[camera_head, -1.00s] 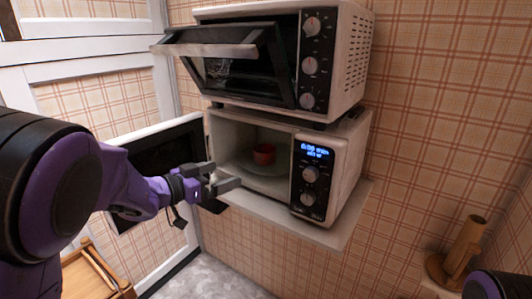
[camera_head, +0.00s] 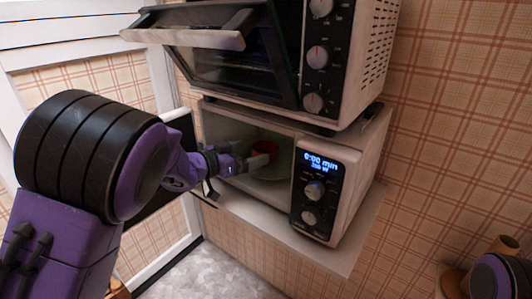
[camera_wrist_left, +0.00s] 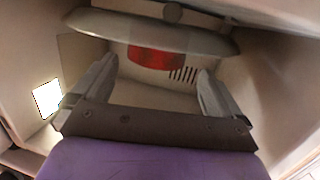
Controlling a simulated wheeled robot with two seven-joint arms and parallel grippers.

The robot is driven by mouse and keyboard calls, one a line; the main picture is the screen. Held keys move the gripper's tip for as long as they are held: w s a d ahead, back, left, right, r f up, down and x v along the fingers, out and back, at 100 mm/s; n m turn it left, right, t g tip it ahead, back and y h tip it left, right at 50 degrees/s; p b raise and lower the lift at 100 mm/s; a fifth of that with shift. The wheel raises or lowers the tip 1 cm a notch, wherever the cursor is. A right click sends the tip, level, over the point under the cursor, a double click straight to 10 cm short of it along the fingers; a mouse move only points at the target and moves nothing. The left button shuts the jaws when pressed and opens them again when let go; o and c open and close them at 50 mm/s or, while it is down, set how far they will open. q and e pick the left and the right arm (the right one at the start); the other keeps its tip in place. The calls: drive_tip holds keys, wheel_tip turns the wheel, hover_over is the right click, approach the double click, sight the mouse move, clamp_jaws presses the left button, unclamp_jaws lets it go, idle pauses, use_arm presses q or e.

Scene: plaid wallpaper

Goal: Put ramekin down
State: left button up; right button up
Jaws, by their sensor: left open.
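The red ramekin (camera_head: 264,147) stands on the round glass plate (camera_head: 272,174) inside the lower oven, a white microwave (camera_head: 345,195) with its door open. My left gripper (camera_head: 250,160) reaches into the microwave's opening and partly covers the ramekin and plate. In the left wrist view, which looks upside down, the ramekin (camera_wrist_left: 156,58) shows between and just beyond the open, spread fingers (camera_wrist_left: 155,82). The plate's rim (camera_wrist_left: 150,30) shows there too. I cannot tell whether a finger touches the ramekin. My right gripper is out of view.
A toaster oven (camera_head: 345,90) with its door (camera_head: 190,38) hanging partly open sits on top of the microwave. The microwave rests on a white shelf (camera_head: 345,255). A wooden object (camera_head: 452,283) is at lower right.

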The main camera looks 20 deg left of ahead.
sight(274, 145)
use_arm(q)
drive_tip(key=x, duration=0.1)
drive_tip(key=p+x, duration=0.1)
drive_tip(key=x, duration=0.2)
drive_tip(key=shift+d+r+p, duration=0.2)
drive_tip(key=shift+d+p, duration=0.1)
drive_tip(key=shift+p, duration=0.1)
drive_tip(key=shift+w+d+f, duration=0.15)
drive_tip(key=shift+w, duration=0.1)
drive_tip(key=c, duration=1)
